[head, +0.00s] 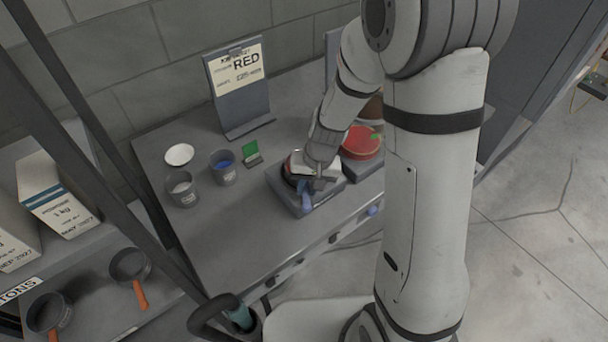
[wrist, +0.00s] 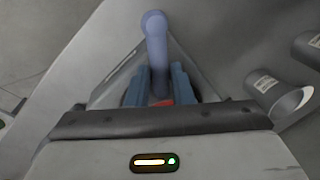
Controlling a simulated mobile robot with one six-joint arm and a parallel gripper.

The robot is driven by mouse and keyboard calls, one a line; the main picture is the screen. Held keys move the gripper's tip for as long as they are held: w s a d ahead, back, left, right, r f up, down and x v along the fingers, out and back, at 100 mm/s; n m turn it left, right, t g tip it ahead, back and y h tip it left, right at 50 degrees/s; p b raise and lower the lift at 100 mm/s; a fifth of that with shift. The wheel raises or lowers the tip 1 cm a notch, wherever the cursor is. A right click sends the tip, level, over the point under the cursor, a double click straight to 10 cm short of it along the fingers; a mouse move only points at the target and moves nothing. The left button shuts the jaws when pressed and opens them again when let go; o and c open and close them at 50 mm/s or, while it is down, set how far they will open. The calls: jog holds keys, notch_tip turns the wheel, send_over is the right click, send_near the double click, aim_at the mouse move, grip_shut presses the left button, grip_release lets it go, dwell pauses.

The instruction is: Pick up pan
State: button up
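In the wrist view a lavender-blue handle (wrist: 154,40) runs between the two blue fingers of my gripper (wrist: 158,85). A bit of red shows between the fingers near the palm. The gaps beside the handle are too narrow to tell whether the fingers touch it.
A second red-filled pan (head: 362,142) stands just right. Grey cups (head: 183,190) and (head: 223,170), a white dish (head: 179,154) and a sign (head: 238,85) stand left and behind. Two orange-handled pans (head: 130,267) and (head: 48,314) are on the left shelf. The front-left table is clear.

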jog(key=shift+a+f, duration=0.2)
jog(key=shift+f, duration=0.95)
jog(key=shift+c, duration=0.4)
grip_shut()
jog(key=shift+r, duration=0.15)
notch_tip(320, 180, up, 10)
jog(key=shift+f, duration=0.1)
